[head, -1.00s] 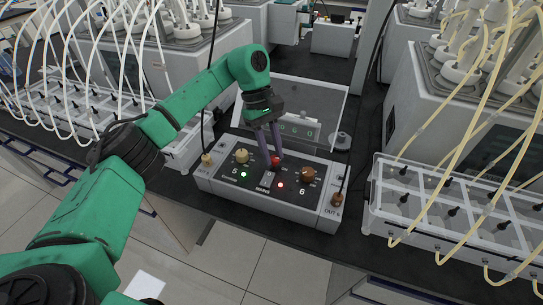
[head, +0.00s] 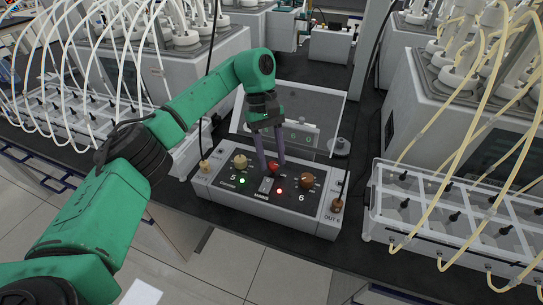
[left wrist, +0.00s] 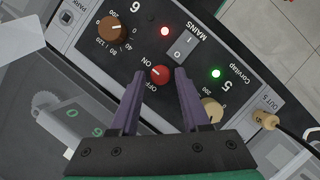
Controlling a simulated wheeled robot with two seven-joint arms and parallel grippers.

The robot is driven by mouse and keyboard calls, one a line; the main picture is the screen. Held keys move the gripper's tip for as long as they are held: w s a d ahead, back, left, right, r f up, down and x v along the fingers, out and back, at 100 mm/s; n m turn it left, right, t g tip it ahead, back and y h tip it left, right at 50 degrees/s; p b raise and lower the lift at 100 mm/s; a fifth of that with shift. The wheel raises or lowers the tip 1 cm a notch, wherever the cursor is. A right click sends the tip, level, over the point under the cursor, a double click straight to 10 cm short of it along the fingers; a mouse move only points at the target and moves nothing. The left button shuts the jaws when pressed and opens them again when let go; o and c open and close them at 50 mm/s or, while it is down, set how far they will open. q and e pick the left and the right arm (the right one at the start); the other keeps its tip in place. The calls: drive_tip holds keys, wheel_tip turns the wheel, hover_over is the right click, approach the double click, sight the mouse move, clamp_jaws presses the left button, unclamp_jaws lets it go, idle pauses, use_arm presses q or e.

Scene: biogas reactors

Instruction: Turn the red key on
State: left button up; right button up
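The red key (head: 272,168) is a small round knob on the top panel of a grey control box (head: 228,200). In the left wrist view the red key (left wrist: 160,75) has the words ON and OFF beside it and a small pale mark; I cannot tell its exact setting. My left gripper (head: 272,165) points down at it from above. In the left wrist view the left gripper (left wrist: 161,74) is open, with one purple finger on each side of the key and a gap to it on both sides. My right gripper is not in view.
A brown knob (head: 308,180), a cream knob (head: 240,161), a MAINS switch (head: 266,185), a green light (head: 242,181) and a red light (head: 279,191) share the panel. A clear-lidded device (head: 300,95) stands behind. A rack with yellow tubes (head: 455,217) stands right.

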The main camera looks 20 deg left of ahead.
use_arm(q)
drive_tip(key=shift+o, duration=0.3)
drive_tip(key=shift+w+a+r, duration=0.1)
drive_tip(key=shift+r, duration=0.1)
drive_tip(key=p+v, duration=0.6)
drive_tip(key=v, duration=0.8)
drive_tip(key=shift+a, duration=0.1)
drive_tip(key=shift+p, duration=0.3)
